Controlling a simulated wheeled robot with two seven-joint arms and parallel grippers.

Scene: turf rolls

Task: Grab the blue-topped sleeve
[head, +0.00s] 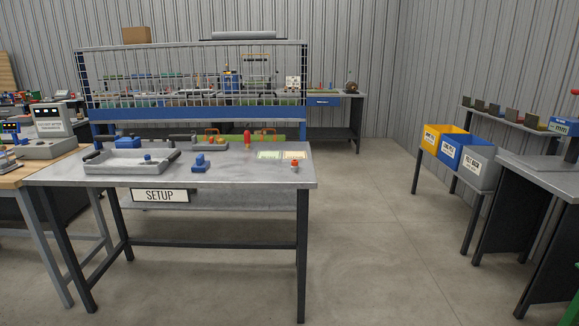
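No sleeve with a blue top can be made out for certain at this distance. On the grey table marked SETUP (235,178), a small blue piece with a rounded top (200,163) stands near the front edge, right of a shallow grey tray (120,168). A smaller blue-topped item (148,158) shows inside the tray. Neither of my grippers is in view.
A small red-topped item (294,164) stands at the table's right corner. A red piece (247,137) stands at its back. Yellow, blue and grey bins (481,167) stand at right. A wooden bench (40,171) adjoins at left. The floor between table and bins is clear.

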